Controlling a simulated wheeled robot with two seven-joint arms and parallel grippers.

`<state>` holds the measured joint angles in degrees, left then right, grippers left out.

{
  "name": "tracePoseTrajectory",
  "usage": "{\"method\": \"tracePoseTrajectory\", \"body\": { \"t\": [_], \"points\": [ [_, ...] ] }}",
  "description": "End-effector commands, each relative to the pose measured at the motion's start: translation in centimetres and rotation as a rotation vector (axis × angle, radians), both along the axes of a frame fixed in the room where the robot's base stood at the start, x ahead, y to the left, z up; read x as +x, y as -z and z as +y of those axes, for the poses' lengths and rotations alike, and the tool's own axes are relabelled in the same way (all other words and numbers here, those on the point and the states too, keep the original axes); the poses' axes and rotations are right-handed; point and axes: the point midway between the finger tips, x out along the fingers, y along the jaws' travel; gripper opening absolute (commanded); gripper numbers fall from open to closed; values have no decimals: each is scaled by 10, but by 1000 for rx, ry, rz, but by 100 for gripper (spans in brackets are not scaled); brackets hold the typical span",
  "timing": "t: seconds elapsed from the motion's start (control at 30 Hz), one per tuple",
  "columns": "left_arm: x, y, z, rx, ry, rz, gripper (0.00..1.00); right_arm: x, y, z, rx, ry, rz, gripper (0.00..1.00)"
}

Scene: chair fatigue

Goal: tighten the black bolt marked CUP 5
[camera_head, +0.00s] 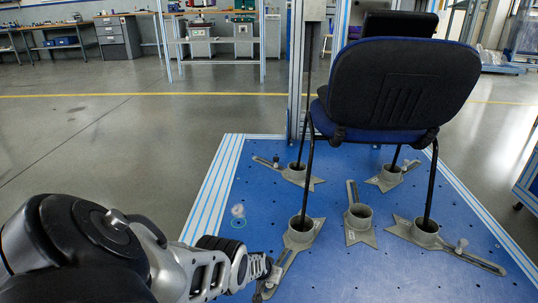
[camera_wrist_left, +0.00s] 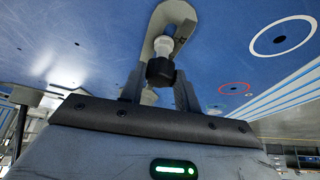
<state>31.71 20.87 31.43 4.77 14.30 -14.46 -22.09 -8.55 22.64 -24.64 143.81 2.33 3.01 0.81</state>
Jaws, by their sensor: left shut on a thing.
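A black bolt (camera_wrist_left: 160,72) with a pale shank stands in the slot of a grey slotted arm (camera_wrist_left: 172,22) in the left wrist view. My left gripper (camera_wrist_left: 160,88) is shut on this bolt, with one finger on each side of its black head. In the head view my left gripper (camera_head: 266,277) is at the outer end of the slotted arm of the front-left cup (camera_head: 301,228), and the bolt is largely hidden there. I cannot read a CUP 5 marking. My right gripper is not in view.
A blue and black chair (camera_head: 404,85) stands with its legs in grey cups on a blue platform (camera_head: 335,270). Another cup (camera_head: 360,216) is empty. A small pale round item (camera_head: 238,211) is on the platform left of the chair. A metal upright (camera_head: 297,70) rises behind.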

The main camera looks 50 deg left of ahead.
Motion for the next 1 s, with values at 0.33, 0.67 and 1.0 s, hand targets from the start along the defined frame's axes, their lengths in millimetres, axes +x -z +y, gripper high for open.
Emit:
{"method": "tracePoseTrajectory", "body": {
  "t": [0.33, 0.67, 1.0],
  "points": [
    [1, 1, -2, -2, 22, 0, 8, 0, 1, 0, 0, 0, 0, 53],
    [0, 3, 2, -1, 309, -1, 9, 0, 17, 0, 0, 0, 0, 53],
    [0, 0, 1, -3, 358, 0, 8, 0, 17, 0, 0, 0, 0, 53]
  ]
}}
